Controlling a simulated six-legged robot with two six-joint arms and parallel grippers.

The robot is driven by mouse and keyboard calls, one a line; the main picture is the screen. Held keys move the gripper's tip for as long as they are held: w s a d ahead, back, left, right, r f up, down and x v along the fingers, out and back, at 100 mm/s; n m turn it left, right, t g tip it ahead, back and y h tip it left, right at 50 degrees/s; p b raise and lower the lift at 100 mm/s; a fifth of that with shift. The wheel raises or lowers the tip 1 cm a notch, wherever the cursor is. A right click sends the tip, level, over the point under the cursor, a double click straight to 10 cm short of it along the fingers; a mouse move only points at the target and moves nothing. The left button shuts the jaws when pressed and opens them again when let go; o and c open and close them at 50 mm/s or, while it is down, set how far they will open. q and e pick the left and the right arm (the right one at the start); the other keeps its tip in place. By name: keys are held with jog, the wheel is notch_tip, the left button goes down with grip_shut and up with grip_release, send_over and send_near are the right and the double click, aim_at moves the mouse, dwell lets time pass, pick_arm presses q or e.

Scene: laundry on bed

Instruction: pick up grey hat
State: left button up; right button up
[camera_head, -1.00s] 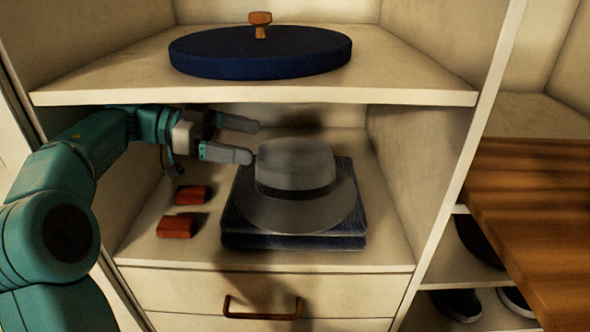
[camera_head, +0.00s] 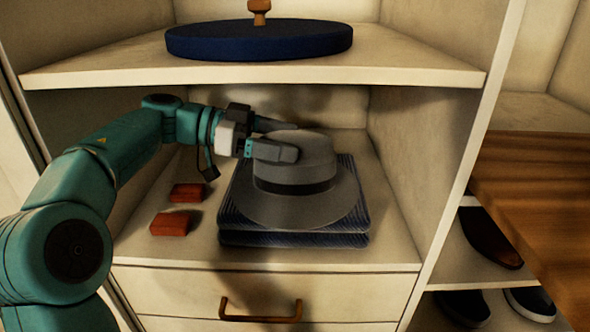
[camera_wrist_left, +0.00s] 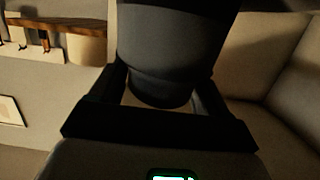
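The grey hat (camera_head: 300,205) has a dark band and lies brim down on a stack of dark blue striped folded cloth (camera_head: 240,238) inside the lower shelf compartment. My left gripper (camera_head: 278,138) reaches in from the left at crown height. Its two fingers are spread: the near one overlaps the crown's left side, and the far one is partly hidden behind the crown. In the left wrist view a dark rounded shape (camera_wrist_left: 165,50), seemingly the crown, lies between the fingers. Firm contact cannot be told. My right gripper is not in view.
Two small red-brown blocks (camera_head: 187,193) lie left of the cloth. A shelf board (camera_head: 400,75) bearing a dark blue round lid (camera_head: 260,42) is close above my gripper. A drawer with a handle (camera_head: 260,312) is below. A wooden surface (camera_head: 530,190) and shoes (camera_head: 488,238) are at right.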

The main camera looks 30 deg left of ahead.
pick_arm(q)
jog(key=shift+c, duration=1.2)
jog(key=shift+r, duration=0.15)
